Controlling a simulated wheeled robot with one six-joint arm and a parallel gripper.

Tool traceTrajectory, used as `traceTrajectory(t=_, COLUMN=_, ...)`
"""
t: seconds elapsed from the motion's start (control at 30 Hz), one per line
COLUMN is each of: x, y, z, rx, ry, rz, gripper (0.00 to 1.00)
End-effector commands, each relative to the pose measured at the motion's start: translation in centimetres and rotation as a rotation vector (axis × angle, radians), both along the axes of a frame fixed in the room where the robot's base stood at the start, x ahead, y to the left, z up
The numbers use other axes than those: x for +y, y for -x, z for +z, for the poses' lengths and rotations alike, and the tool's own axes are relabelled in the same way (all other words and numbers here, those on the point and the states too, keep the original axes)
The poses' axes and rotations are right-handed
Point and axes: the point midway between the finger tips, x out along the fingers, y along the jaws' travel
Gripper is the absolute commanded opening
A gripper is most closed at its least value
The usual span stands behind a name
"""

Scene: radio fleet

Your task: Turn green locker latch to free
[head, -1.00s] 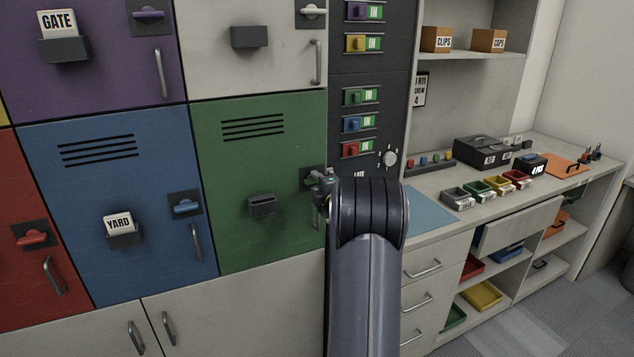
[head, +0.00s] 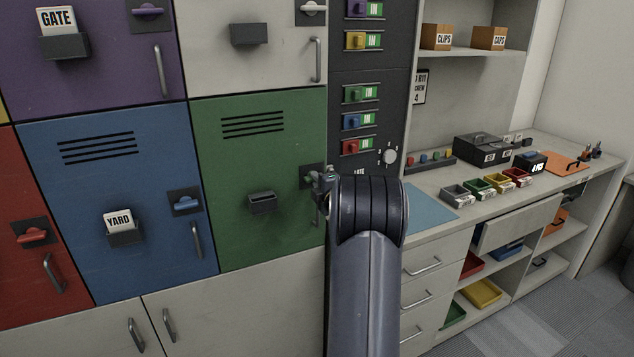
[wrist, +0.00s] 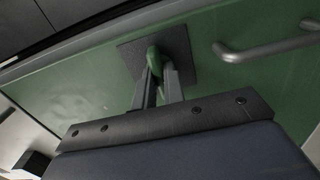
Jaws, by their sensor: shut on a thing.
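My gripper (wrist: 158,78) is shut on the latch, with one finger on each side. In the head view my gripper (head: 323,182) is at the plate. How far the latch is turned is hard to tell.
The green locker's grey handle (wrist: 268,46) is close to the latch. A blue locker (head: 110,160) with a YARD card is at left. A dark panel with coloured sliders (head: 362,93) is just right of the green door. A counter (head: 440,215) with small bins extends right.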

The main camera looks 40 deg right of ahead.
Motion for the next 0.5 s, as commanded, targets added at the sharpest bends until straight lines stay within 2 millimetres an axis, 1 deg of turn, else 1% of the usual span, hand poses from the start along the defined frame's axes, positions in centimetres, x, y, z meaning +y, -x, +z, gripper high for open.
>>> traceTrajectory(t=0.27, x=0.00, y=-0.03, z=-0.11, rx=-0.028, ry=-0.120, rz=0.001, gripper=0.00)
traceTrajectory(t=0.5, x=0.01, y=-0.04, z=-0.07, rx=-0.077, ry=-0.322, rz=0.002, gripper=0.00)
